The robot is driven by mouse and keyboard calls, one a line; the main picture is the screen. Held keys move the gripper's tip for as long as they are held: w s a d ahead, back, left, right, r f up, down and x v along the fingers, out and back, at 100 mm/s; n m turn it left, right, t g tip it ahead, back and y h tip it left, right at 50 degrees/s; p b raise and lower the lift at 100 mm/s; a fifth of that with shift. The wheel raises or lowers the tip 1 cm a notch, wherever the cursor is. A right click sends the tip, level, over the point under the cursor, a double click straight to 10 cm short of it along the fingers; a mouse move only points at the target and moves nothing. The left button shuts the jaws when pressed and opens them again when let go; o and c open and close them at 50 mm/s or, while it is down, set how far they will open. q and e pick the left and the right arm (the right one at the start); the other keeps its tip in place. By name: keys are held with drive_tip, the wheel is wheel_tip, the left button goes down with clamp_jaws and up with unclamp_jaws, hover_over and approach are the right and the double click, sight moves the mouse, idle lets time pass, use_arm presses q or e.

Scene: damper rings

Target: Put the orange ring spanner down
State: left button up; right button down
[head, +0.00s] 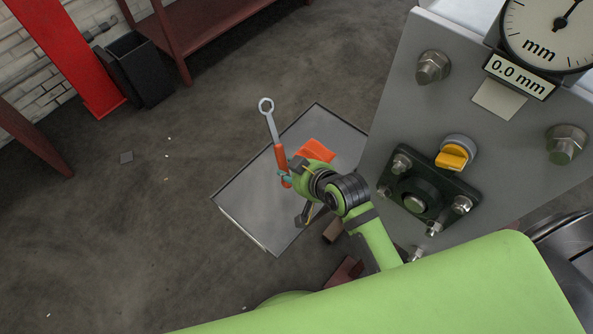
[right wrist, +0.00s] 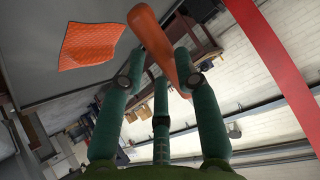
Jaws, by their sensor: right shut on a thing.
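The orange ring spanner (head: 281,158) has an orange handle and a bare metal shaft with a ring at its far end. My right gripper (head: 287,177) is shut on the lower part of the handle, over the grey tabletop (head: 245,202). The ring end reaches past the tabletop's far left edge. In the right wrist view the orange handle (right wrist: 152,40) lies between the green fingers of the right gripper (right wrist: 163,80). The height of the spanner above the surface cannot be told. My left gripper is not in view.
An orange cloth (head: 318,149) lies on the tabletop, also in the right wrist view (right wrist: 92,38). A dark tool (head: 304,215) lies near the gripper. The plate with bolts (head: 440,120) and a dial gauge (head: 545,30) stands at right. The tabletop's left part is bare.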

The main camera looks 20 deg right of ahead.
use_arm(q)
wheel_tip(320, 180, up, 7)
drive_tip(key=p, duration=0.6)
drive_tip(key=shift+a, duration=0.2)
use_arm(e)
drive_tip(key=s+n+g, duration=0.1)
drive_tip(key=g, duration=0.2)
drive_tip(key=s+a+n+g+h, duration=0.1)
drive_tip(key=n+g, duration=0.1)
drive_tip(key=g, duration=0.2)
drive_tip(key=s+r+n+g, duration=0.1)
drive_tip(key=s+g, duration=0.1)
drive_tip(key=g, duration=0.2)
drive_tip(key=shift+s+a+n+h, duration=0.1)
drive_tip(key=shift+a+n+h, duration=0.2)
drive_tip(key=shift+h, duration=0.1)
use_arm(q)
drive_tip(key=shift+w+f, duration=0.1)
use_arm(e)
drive_tip(key=shift+d+r, duration=0.1)
drive_tip(key=shift+d, duration=0.05)
